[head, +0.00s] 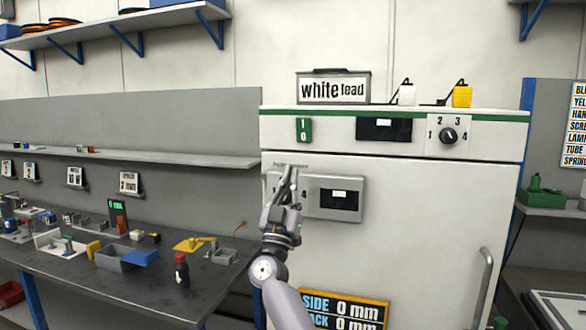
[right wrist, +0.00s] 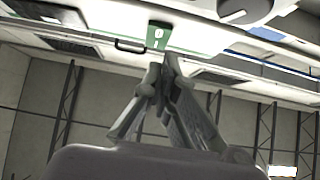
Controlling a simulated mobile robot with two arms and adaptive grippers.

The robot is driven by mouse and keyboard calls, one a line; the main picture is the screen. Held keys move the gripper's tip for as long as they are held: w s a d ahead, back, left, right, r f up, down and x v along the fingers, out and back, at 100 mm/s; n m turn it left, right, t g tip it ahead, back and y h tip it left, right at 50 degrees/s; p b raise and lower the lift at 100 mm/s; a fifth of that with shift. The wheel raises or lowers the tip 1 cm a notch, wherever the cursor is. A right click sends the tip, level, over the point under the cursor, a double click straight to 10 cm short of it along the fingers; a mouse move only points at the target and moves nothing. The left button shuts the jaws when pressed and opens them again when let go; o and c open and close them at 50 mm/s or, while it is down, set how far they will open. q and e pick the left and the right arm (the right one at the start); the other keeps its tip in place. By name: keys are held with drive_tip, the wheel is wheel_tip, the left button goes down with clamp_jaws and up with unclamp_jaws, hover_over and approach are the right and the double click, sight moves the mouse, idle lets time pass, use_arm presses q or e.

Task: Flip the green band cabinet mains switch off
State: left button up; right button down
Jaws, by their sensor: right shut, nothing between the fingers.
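The white cabinet (head: 405,145) with a green band along its top stands at centre right in the head view. Its mains switch (head: 304,129) is a green plate marked 1 above 0, at the left of the band panel. The switch also shows at the top of the right wrist view (right wrist: 158,37); which way it is flipped is too small to tell. My right gripper (head: 290,172) is shut and empty, pointing up, below the switch in the head view. Its fingertips (right wrist: 162,70) appear apart from the switch in the right wrist view. My left gripper is not in view.
A rotary dial (head: 449,135) and dark display (head: 384,129) share the switch panel. A lower panel (head: 334,198) is partly behind my right gripper. A cluttered bench (head: 130,285) lies left; a handle (head: 484,290) projects at lower right.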

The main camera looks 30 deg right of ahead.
drive_tip(key=v, duration=0.3)
drive_tip(key=shift+s+a+f+b, duration=0.15)
drive_tip(key=shift+s+a+b, duration=0.1)
drive_tip(key=shift+a+b, duration=0.15)
drive_tip(key=shift+s+h, duration=0.1)
drive_tip(key=shift+h, duration=0.2)
